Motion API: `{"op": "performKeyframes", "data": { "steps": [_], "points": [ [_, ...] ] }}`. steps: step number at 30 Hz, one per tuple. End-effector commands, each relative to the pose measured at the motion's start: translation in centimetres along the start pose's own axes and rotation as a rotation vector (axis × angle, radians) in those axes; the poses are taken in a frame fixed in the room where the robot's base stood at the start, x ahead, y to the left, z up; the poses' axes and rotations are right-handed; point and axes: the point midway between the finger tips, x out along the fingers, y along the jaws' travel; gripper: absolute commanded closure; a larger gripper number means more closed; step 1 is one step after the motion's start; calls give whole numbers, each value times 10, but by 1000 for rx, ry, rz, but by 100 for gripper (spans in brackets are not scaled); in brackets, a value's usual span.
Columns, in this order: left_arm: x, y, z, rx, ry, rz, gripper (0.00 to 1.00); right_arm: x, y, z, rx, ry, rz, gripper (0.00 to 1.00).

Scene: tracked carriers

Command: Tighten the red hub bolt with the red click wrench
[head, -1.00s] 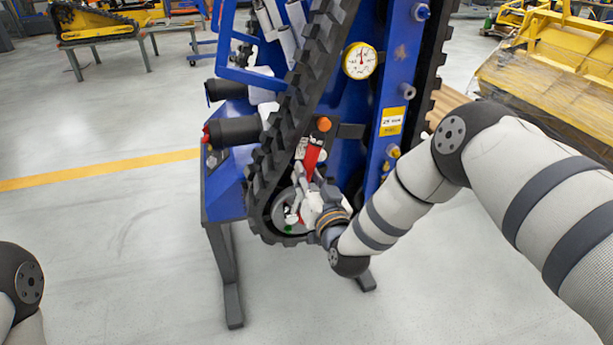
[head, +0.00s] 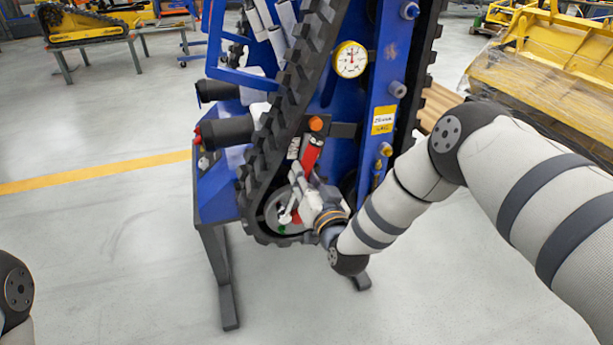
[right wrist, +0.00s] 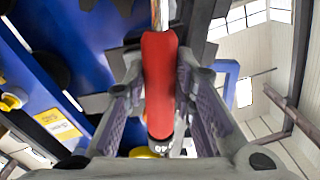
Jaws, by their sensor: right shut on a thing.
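The red click wrench shows as a red handle (head: 311,155) in front of the blue carrier, above the lower track wheel. In the right wrist view the red handle (right wrist: 159,85) lies between the two fingers of my right gripper, with a bright metal shaft above it. My right gripper (head: 312,186) is shut on the handle. The grey wheel hub (head: 274,214) is partly hidden by the gripper. A small red patch (head: 296,217) shows at the hub; I cannot tell whether it is the red hub bolt. My left gripper is out of view.
The blue carrier (head: 218,195) stands tilted on dark legs, with a black track (head: 270,135) close left of the gripper. An orange knob (head: 316,123) sits just above the handle. A dial gauge (head: 350,59) and yellow label (head: 383,120) are higher up.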

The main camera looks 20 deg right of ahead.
Motion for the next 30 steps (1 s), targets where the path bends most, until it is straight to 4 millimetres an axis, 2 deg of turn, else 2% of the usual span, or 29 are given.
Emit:
{"op": "performKeyframes", "data": {
  "steps": [8,24,30],
  "points": [
    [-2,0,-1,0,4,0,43,-1,-1,-1,-9,1,1,100],
    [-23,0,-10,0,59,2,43,-33,-3,-3,-10,4,-2,100],
    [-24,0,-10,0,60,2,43,-36,-2,-1,-10,3,-1,100]
  ]
}}
